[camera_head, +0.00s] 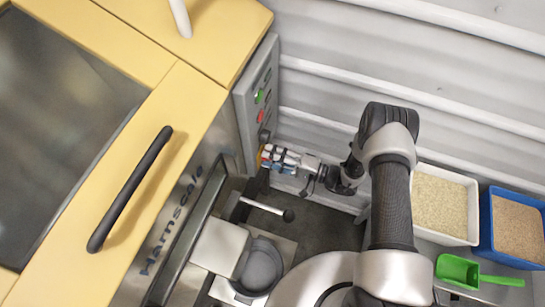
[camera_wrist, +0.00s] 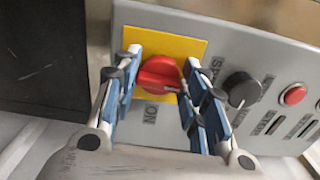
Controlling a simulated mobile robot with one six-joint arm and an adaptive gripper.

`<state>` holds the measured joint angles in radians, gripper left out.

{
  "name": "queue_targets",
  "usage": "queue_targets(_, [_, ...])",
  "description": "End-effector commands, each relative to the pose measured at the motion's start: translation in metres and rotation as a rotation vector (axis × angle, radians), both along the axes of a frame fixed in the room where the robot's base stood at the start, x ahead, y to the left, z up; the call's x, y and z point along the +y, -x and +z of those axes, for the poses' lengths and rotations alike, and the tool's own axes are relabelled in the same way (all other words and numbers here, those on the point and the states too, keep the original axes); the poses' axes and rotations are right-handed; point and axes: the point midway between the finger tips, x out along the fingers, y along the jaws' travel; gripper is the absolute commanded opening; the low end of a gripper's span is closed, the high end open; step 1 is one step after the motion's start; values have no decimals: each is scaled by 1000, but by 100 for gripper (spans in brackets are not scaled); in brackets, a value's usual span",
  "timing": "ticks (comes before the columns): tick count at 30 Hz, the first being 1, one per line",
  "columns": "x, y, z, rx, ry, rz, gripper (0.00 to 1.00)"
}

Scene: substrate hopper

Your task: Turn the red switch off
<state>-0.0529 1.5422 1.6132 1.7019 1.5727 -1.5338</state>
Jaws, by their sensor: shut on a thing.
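The red switch (camera_wrist: 158,74) is a rotary knob on a yellow square plate (camera_wrist: 170,46) on the grey control panel (camera_wrist: 240,65). Its handle lies roughly crosswise in the wrist view, with a pale mark at its lower right. The word ON is printed below the plate. My gripper (camera_wrist: 161,66) has its two blue-and-grey fingers on either side of the knob and is shut on it. In the head view my gripper (camera_head: 267,155) reaches the lower end of the panel, and the knob is mostly hidden there.
A black knob (camera_wrist: 243,89) and a red button (camera_wrist: 293,95) sit on the panel right of the switch. The yellow machine (camera_head: 180,110) fills the left. A lever with a black ball (camera_head: 288,215) stands below my gripper. White (camera_head: 472,208) and blue (camera_head: 487,225) bins stand right.

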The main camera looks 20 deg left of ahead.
Motion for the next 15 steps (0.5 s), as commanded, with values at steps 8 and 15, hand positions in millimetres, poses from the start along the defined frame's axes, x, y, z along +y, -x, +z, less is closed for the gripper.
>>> queue_targets(8, [0,0,0,-60,6,0,16])
queue_targets(15, [0,0,0,-68,6,0,16])
